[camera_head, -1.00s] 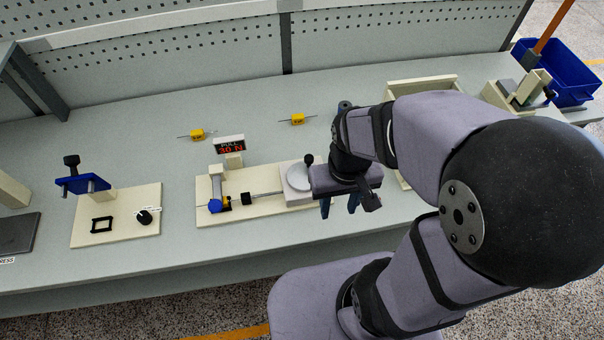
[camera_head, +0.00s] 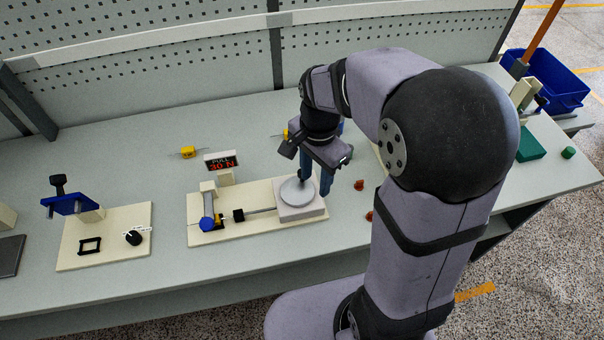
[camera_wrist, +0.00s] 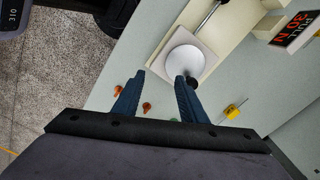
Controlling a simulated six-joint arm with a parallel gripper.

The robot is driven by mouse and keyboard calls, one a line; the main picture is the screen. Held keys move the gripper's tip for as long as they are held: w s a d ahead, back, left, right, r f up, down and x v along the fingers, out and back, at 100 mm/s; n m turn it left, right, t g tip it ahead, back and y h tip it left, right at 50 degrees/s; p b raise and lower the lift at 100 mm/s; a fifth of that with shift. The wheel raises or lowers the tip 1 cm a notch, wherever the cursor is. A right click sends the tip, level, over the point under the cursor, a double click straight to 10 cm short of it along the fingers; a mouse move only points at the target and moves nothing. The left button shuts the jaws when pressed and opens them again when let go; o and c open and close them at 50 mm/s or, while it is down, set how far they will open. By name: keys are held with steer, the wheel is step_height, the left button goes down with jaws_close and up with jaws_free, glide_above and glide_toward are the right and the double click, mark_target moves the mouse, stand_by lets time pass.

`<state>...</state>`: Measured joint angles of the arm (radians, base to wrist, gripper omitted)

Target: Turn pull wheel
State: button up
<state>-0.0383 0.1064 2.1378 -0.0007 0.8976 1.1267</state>
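The pull wheel is a pale grey disc (camera_head: 292,192) on a light block at the right end of a cream board (camera_head: 262,228). It also shows in the wrist view (camera_wrist: 184,60). My gripper (camera_head: 315,185) points down at the wheel's right side, its blue fingers apart with nothing held. In the wrist view, my gripper (camera_wrist: 156,88) has its right fingertip at the wheel's edge, beside the black knob (camera_wrist: 192,82); I cannot tell if they touch. The left finger is off the wheel. In the head view the knob is hidden.
A display (camera_head: 221,161) reads "PULL 30 N". A rod with a black collar (camera_head: 239,215) runs from the wheel to a blue part (camera_head: 207,224). Small orange pieces (camera_head: 359,185) lie right of the wheel. A blue clamp fixture (camera_head: 72,204) stands at left.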

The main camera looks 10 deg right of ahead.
mark_target(298, 187)
steer(key=shift+w+a+r+m+b, duration=0.1)
steer(key=shift+w+a+m+b, duration=0.15)
steer(key=shift+w+m, duration=1.2)
steer(key=shift+w+a+m+b, duration=0.25)
steer(key=shift+w+m, duration=0.7)
steer(key=shift+m, duration=0.85)
steer(key=shift+w+a+r+m+b, duration=0.1)
steer(key=shift+w+a+m+b, duration=0.15)
steer(key=shift+w+m, duration=1.2)
steer(key=shift+s+f+p, duration=0.15)
steer(key=shift+f+p, duration=0.3)
steer(key=shift+f, duration=1.45)
steer(key=shift+s+f+p, duration=0.15)
steer(key=shift+f+p, duration=0.3)
steer(key=shift+f, duration=1.4)
steer(key=shift+c, duration=0.5)
jaws_close()
